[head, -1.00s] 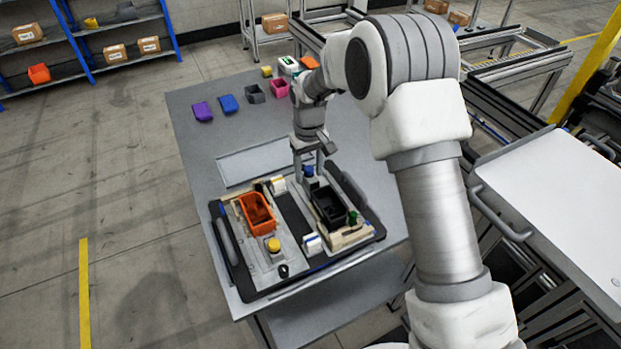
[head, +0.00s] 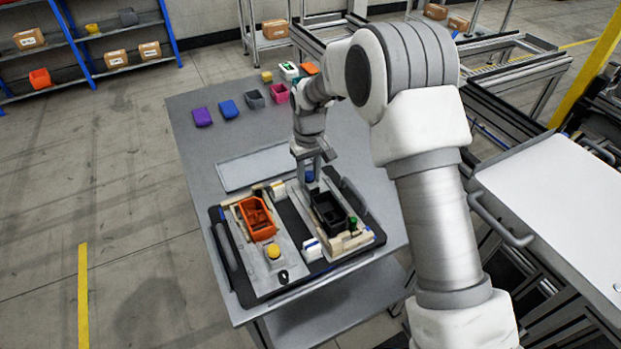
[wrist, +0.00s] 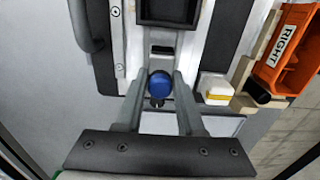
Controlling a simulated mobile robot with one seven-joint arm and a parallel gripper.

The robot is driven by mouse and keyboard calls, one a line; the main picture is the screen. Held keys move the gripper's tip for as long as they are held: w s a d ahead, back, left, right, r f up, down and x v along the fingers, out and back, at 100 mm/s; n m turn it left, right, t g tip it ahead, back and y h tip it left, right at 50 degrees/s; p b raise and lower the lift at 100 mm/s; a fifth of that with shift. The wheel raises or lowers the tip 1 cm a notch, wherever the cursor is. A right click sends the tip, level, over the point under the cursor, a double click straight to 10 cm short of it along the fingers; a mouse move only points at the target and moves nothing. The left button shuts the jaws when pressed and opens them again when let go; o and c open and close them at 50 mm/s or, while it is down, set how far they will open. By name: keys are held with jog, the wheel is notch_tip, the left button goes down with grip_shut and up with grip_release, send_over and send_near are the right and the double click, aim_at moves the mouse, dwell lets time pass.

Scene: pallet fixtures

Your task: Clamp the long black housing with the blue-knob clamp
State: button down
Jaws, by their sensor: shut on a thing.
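The long black housing (head: 328,212) sits in the right-hand fixture of the pallet (head: 293,216). Its near end also shows at the top of the wrist view (wrist: 168,12). The blue-knob clamp (head: 309,177) is at the far end of that fixture. In the wrist view the round blue knob (wrist: 160,84) lies between the two grey fingers, in line with the housing. My gripper (wrist: 160,90) is shut on the blue knob. The fingers hide the knob's sides, and whether the clamp presses on the housing cannot be told.
An orange housing (head: 257,218) marked RIGHT sits in the left fixture, beside a yellow knob (head: 273,250). A green knob (head: 353,223) is at the near end of the black housing. Several coloured parts, including a purple one (head: 202,117), line the table's far edge.

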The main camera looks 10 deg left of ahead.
jog(key=shift+s+d, duration=0.75)
jog(key=shift+s, duration=0.25)
jog(key=c, duration=0.7)
grip_release()
jog(key=shift+r, duration=0.1)
jog(key=shift+r+p, duration=2.25)
jog(key=shift+r, duration=1.7)
